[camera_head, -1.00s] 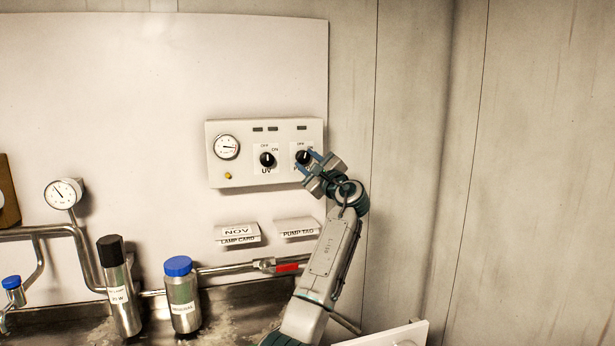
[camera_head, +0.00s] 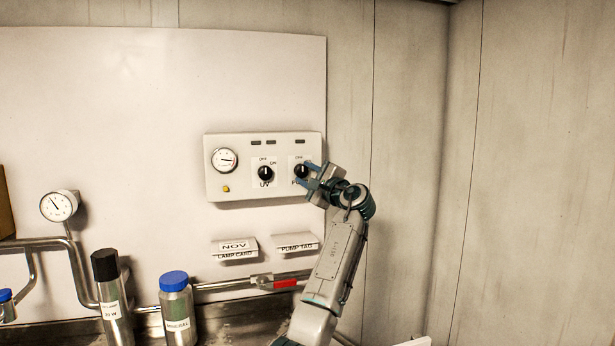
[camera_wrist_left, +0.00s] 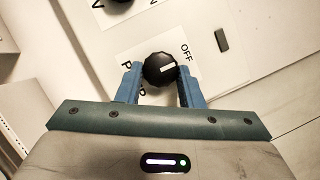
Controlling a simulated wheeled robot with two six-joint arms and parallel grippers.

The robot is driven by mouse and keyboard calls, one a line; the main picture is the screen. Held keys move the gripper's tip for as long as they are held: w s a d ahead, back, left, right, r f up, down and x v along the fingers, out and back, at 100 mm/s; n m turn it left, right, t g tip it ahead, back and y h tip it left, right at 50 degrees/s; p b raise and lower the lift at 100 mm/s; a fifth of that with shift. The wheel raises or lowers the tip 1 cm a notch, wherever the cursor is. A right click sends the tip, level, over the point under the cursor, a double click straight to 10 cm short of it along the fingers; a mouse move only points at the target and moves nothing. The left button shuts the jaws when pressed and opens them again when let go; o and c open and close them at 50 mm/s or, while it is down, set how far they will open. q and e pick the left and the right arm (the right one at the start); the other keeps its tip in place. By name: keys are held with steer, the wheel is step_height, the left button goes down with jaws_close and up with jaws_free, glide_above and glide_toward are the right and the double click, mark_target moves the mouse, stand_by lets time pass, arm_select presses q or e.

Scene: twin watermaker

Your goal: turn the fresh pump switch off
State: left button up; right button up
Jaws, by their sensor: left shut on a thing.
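The white control panel (camera_head: 236,189) on the wall carries two black rotary knobs. The right one is the fresh pump knob (camera_head: 301,171), with an OFF label above it and a partly hidden label below. My left gripper (camera_head: 309,176) comes in from the lower right and is shut on this knob. In the left wrist view, the blue fingers (camera_wrist_left: 160,86) are on both sides of the pump knob (camera_wrist_left: 158,69). Its white mark points roughly to the side of the OFF print (camera_wrist_left: 187,51). One finger hides part of the label. My right gripper is not in view.
The UV knob (camera_head: 265,174) is left of the pump knob, with a gauge (camera_head: 224,160) and yellow button (camera_head: 226,189) further left. Two card holders, including PUMP TAG (camera_head: 297,244), are below. A red-handled valve (camera_head: 285,284) and bottles stand lower. The right wall is clear.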

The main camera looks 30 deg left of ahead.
arm_select(q)
steer(key=o, duration=0.9)
steer(key=shift+f, duration=0.1)
steer(key=shift+o, duration=0.5)
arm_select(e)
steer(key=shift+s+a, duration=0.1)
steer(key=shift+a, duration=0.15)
arm_select(q)
steer(key=shift+d, duration=0.15)
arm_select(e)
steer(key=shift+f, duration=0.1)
arm_select(q)
steer(key=shift+s+d+f, duration=0.1)
steer(key=shift+s+d, duration=0.05)
steer(key=shift+d, duration=0.15)
steer(key=b+v, duration=0.3)
steer(key=v, duration=0.7)
steer(key=shift+b, duration=0.3)
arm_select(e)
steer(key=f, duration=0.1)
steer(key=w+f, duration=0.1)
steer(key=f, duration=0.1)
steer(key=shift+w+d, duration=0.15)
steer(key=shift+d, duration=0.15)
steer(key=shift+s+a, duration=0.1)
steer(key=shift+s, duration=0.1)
